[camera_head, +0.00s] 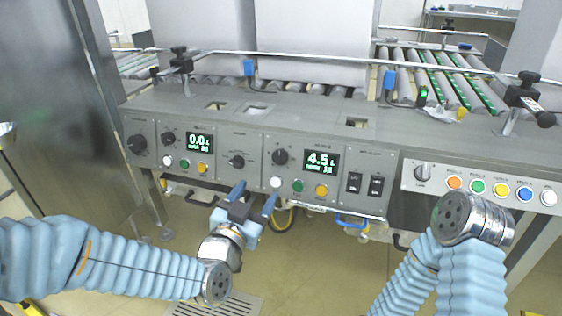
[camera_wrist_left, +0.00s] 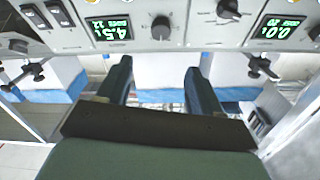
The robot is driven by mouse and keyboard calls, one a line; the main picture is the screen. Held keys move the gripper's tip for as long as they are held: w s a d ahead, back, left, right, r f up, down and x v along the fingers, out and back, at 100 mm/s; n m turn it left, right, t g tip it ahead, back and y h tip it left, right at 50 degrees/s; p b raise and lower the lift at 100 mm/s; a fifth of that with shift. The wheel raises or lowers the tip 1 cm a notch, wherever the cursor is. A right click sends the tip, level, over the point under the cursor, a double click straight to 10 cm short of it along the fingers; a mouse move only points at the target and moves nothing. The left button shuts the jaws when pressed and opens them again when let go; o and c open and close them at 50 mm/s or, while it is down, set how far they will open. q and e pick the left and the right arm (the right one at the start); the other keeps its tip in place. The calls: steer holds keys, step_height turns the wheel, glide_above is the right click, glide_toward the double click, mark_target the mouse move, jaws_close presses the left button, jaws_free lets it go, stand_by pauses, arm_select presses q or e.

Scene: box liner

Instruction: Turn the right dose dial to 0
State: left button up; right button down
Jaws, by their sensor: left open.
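The right dose dial (camera_head: 281,157) is a black round knob on the grey panel, left of the right display (camera_head: 321,160), which reads 4.5. The dial also shows in the left wrist view (camera_wrist_left: 160,28), where the panel appears upside down. My left gripper (camera_head: 254,196) is open and empty, in front of the panel's lower edge, below and left of the dial. In the left wrist view its fingers (camera_wrist_left: 158,78) are spread apart, with the dial beyond the gap and not touched. My right gripper is not visible; only my right arm shows.
The left display (camera_head: 199,140) reads 0.0 beside its own dial (camera_head: 168,138). Another knob (camera_head: 237,161) sits between the displays. Coloured buttons, including a green one (camera_head: 298,186), and black switches (camera_head: 355,182) are close by. A rail (camera_head: 330,57) and rollers lie behind.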

mark_target(280, 157)
arm_select(q)
steer(key=x, duration=1.3)
steer(key=shift+w+d, duration=0.1)
steer(key=shift+w, duration=0.15)
